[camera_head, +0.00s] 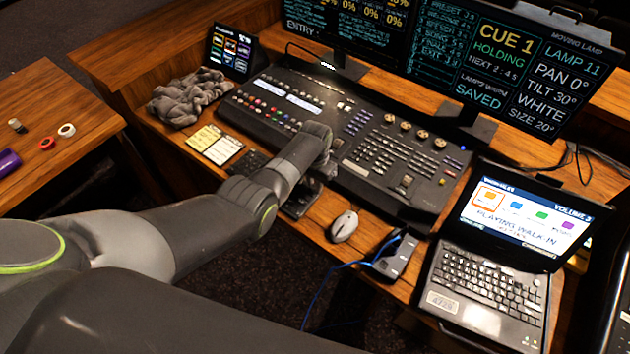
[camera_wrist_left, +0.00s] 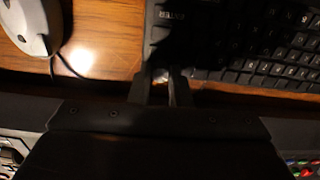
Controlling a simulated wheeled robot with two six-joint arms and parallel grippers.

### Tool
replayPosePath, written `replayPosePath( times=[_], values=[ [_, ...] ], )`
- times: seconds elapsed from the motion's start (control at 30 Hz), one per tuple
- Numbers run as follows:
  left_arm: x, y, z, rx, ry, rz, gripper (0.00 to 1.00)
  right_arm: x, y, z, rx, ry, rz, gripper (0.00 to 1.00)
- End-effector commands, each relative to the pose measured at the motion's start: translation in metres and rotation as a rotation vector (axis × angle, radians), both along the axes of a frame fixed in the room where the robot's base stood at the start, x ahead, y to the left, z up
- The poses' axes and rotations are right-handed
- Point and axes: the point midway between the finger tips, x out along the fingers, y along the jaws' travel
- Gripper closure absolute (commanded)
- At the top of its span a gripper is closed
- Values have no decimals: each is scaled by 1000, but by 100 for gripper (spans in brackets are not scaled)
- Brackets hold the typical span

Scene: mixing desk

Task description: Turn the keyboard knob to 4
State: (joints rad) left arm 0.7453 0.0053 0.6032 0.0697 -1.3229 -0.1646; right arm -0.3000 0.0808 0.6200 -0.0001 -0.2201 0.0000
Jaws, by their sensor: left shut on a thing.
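The black keyboard (camera_head: 250,162) lies in front of the mixing console, mostly hidden behind my left arm in the head view. In the left wrist view the keyboard (camera_wrist_left: 255,45) fills the upper right, with its ENTER key readable. My left gripper (camera_head: 302,197) is lowered at the keyboard's right end. In the left wrist view the gripper's fingers (camera_wrist_left: 161,84) are close together at the keyboard's edge, shut on the knob (camera_wrist_left: 161,75), of which only a small bright bit shows. The knob's setting cannot be read. My right gripper is not in view.
A white mouse (camera_head: 344,227) lies just right of the gripper. The console (camera_head: 400,165) stands behind. A small grey box (camera_head: 396,256) with a blue cable sits near the front edge.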

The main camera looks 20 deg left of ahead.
Motion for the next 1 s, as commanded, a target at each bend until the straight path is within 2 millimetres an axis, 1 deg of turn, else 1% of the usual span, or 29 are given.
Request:
replayPosePath(
  times=[0.2, 0.5, 0.7, 1.0],
  values=[
    [1, 0, 1, 0, -1, -200, 100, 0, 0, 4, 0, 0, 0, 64],
    [1, 0, 1, -1, -1, -419, 100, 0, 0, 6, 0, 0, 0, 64],
    [1, 0, 1, 0, -2, -508, 100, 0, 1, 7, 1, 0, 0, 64],
    [1, 0, 1, 0, -2, -558, 100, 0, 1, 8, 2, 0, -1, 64]
  ],
)
